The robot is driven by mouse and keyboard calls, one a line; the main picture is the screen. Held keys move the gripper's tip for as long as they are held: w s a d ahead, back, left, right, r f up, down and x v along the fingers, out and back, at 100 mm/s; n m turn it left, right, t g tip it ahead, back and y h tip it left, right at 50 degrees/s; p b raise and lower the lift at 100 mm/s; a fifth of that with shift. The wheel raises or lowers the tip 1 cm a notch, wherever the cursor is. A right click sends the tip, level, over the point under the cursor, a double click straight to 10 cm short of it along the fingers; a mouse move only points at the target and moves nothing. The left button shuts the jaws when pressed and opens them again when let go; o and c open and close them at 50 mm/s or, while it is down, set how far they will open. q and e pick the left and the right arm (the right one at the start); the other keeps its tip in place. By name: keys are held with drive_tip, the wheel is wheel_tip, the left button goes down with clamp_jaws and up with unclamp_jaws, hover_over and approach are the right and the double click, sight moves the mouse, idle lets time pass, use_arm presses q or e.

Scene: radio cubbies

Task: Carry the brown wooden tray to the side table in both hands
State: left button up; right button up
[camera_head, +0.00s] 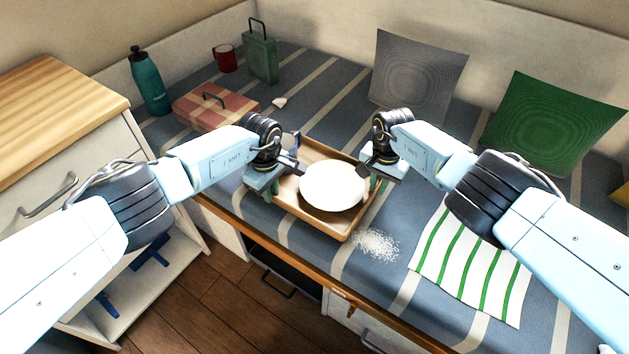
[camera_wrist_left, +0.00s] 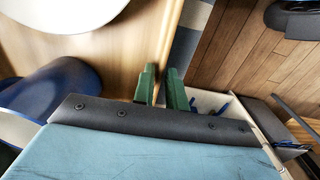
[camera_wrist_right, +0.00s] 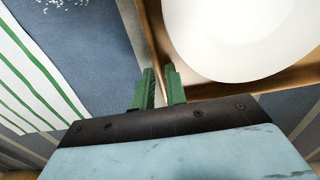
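The brown wooden tray (camera_head: 345,229) is at the striped bench; I cannot tell whether it touches the cushion. It carries a round white plate (camera_head: 333,185) and a blue mug (camera_wrist_left: 62,88), mostly hidden behind my left gripper in the head view. My left gripper (camera_head: 272,190) is at the tray's left end, its green fingers close on both sides of the rim in the left wrist view (camera_wrist_left: 163,78). My right gripper (camera_head: 371,180) is at the opposite end, its fingers likewise closed about the rim in the right wrist view (camera_wrist_right: 160,80). A wooden-topped cabinet (camera_head: 60,95) stands at the left.
White grains (camera_head: 376,244) lie beside the tray, near a green-striped cloth (camera_head: 470,262). Behind are a pink box (camera_head: 215,106), teal bottle (camera_head: 147,82), red mug (camera_head: 224,58), green bag (camera_head: 260,58) and cushions (camera_head: 415,75). The visible cabinet top is clear.

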use_arm(q)
clamp_jaws()
use_arm(e)
clamp_jaws()
use_arm(q)
drive_tip(key=shift+w+r, duration=0.1)
use_arm(e)
drive_tip(key=shift+r, duration=0.15)
